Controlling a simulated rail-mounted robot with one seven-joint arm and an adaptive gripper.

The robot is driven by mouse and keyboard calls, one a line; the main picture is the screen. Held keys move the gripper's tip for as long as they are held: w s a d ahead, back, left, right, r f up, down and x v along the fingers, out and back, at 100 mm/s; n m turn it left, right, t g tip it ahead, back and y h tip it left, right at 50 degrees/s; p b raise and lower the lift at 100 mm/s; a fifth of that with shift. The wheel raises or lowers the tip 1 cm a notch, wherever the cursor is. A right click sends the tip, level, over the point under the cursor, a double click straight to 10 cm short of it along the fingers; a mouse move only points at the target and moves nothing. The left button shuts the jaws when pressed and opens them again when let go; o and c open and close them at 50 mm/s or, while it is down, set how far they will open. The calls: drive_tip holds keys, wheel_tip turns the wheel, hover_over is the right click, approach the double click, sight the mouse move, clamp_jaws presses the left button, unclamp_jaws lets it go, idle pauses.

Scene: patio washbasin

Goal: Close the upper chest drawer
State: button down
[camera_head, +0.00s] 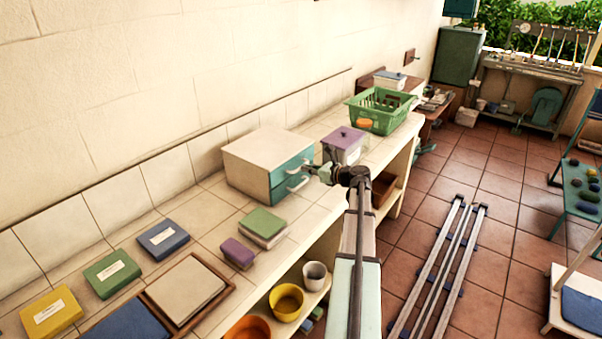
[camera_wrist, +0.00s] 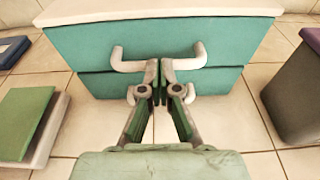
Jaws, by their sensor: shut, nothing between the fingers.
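A small white chest (camera_head: 258,150) with two teal drawers stands on the tiled counter against the wall. Its upper drawer (camera_head: 292,171) also shows in the wrist view (camera_wrist: 160,42), with a white bar handle (camera_wrist: 128,66). The upper front looks nearly flush with the chest; I cannot tell whether a small gap remains. The lower drawer (camera_wrist: 105,85) looks shut. My gripper (camera_wrist: 159,80) has its fingertips together in front of the middle of the upper handle, hiding that part; contact is unclear. It also shows in the head view (camera_head: 314,172), at the drawer fronts.
A grey box with a purple lid (camera_head: 344,140) stands right of the chest, with a green basket (camera_head: 378,112) beyond. A green-and-white block (camera_head: 263,224) and a purple block (camera_head: 238,252) lie nearer on the counter. Pots stand on the shelf below.

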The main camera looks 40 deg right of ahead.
drive_tip(key=shift+w+r, duration=0.1)
drive_tip(key=shift+w, duration=0.15)
drive_tip(key=shift+s+r, duration=0.1)
idle(0.3)
